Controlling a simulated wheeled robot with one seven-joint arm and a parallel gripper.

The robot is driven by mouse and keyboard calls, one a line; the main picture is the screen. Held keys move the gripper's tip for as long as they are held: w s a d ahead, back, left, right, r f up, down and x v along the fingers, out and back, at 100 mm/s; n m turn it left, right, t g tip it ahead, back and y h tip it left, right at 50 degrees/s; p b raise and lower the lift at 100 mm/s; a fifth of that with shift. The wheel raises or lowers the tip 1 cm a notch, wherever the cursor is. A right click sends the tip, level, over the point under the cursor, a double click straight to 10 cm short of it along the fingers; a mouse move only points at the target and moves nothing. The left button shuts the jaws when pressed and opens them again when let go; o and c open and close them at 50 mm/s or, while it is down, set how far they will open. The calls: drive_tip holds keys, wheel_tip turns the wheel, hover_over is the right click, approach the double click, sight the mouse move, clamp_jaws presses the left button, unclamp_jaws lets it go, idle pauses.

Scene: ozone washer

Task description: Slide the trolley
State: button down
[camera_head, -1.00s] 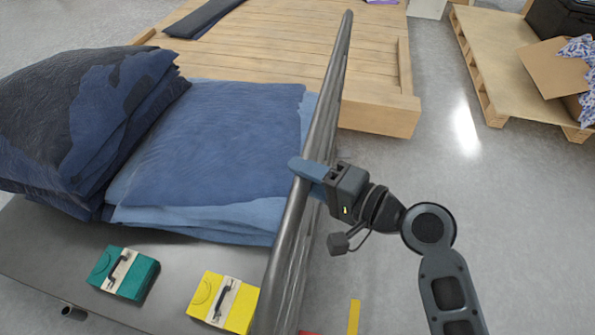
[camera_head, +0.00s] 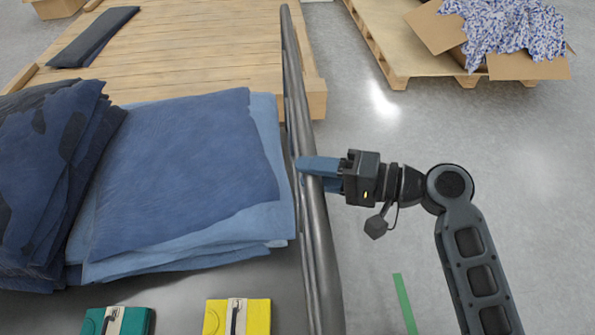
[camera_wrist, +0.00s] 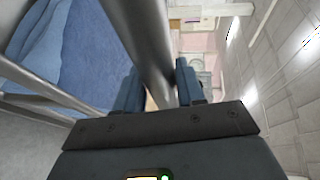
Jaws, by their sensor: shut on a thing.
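The trolley has a metal deck (camera_head: 262,282) and a grey tubular side rail (camera_head: 319,245) that runs up the middle of the head view. My gripper (camera_head: 312,168) is shut on this rail from the right side. In the wrist view the rail (camera_wrist: 147,45) passes between the two blue fingers (camera_wrist: 155,88). Stacks of folded denim (camera_head: 185,165) lie on the trolley, with a darker pile (camera_head: 45,180) at the left. A green box (camera_head: 115,321) and a yellow box (camera_head: 237,316) sit at the deck's near part, cut off by the frame edge.
A slatted wooden platform (camera_head: 190,55) stands just beyond the trolley, with dark folded cloth (camera_head: 92,37) on it. A pallet (camera_head: 385,45) with an open cardboard box (camera_head: 480,45) is at the upper right. Grey floor (camera_head: 480,130) is clear to the right. A green strip (camera_head: 404,303) marks the floor.

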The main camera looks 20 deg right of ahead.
drive_tip(key=shift+d+f, duration=0.15)
drive_tip(key=shift+d, duration=0.2)
drive_tip(key=c, duration=0.9)
unclamp_jaws()
drive_tip(key=shift+w, duration=0.1)
drive_tip(key=shift+c, duration=0.2)
drive_tip(key=shift+o, duration=0.8)
drive_tip(key=shift+a, duration=0.1)
drive_tip(key=v, duration=0.8)
drive_tip(key=shift+a, duration=0.1)
